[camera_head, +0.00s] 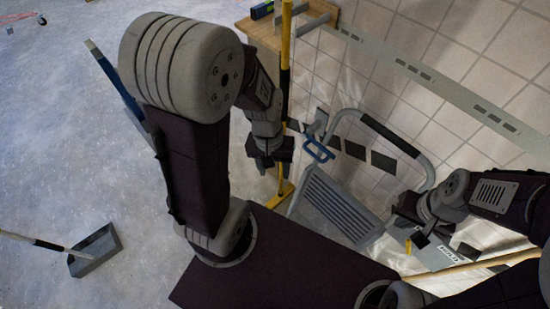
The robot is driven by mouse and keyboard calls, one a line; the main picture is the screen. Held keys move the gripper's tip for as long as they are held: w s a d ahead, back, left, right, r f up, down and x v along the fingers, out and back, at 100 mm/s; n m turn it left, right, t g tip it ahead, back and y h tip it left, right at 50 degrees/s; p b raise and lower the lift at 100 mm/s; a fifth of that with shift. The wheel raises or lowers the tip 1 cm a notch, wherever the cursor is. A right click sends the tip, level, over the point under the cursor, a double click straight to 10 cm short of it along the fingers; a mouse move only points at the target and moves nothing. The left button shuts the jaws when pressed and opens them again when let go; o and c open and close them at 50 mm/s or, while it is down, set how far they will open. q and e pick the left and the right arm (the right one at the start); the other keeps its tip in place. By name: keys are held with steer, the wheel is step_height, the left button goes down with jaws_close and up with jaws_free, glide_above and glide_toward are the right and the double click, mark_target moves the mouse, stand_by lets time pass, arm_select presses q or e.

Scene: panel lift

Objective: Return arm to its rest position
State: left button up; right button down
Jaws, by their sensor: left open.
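My left arm rises large in the middle left of the head view. Its gripper (270,161) hangs open and empty beside the yellow pole, left of a small blue-handled tool (318,151). My right arm comes in from the right edge. Its gripper (414,227) is over the grey sheet at the lower right; I cannot tell whether its fingers are open or touching anything.
A grey ribbed step (338,207) with a looped tube handle (400,142) stands between the grippers. A yellow pole (286,60) stands left of it. A wooden table (262,32) is at the top.

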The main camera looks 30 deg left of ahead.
arm_select(q)
steer(key=m, duration=0.1)
steer(key=w+r+m+t+y, duration=0.1)
steer(key=shift+w+a+m+t, duration=0.15)
steer(key=shift+a+m+t, duration=0.15)
steer(key=shift+a+m, duration=0.1)
stand_by(0.9)
